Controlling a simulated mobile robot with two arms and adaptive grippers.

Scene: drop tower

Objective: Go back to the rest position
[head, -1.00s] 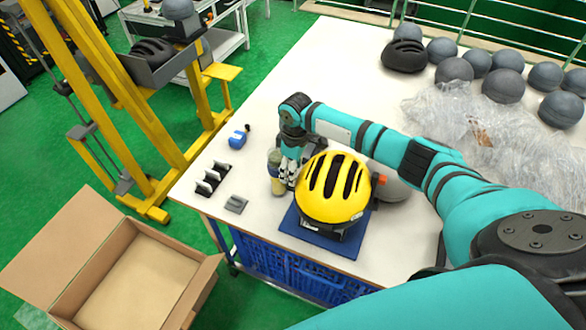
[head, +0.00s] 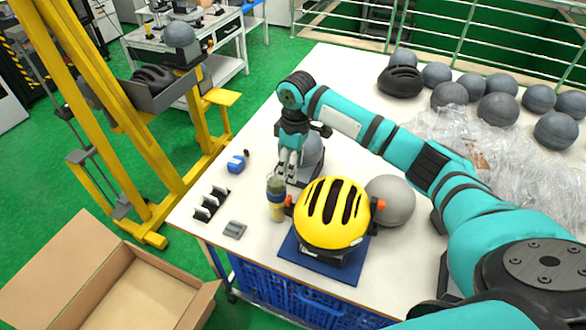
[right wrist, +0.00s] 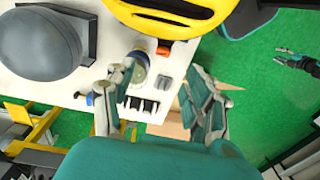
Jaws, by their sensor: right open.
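My right gripper (head: 290,165) hangs fingers down over the white table, behind a small yellow and dark bottle (head: 276,203). In the right wrist view its two fingers (right wrist: 160,105) are spread with nothing between them. A yellow helmet (head: 333,212) with dark vents sits on a stand on a blue mat (head: 300,262), in front and to the right of the gripper. The helmet's edge also shows in the right wrist view (right wrist: 180,12). A small part that looks like my left gripper (right wrist: 300,62) shows over the green floor there; its jaw state is unclear.
A grey headform (head: 390,202) stands right of the helmet, another (right wrist: 40,42) close to the gripper. Several grey balls, a black helmet (head: 400,80) and clear plastic wrap (head: 510,165) lie farther back. A yellow tower (head: 135,130) and open carton (head: 140,290) stand left.

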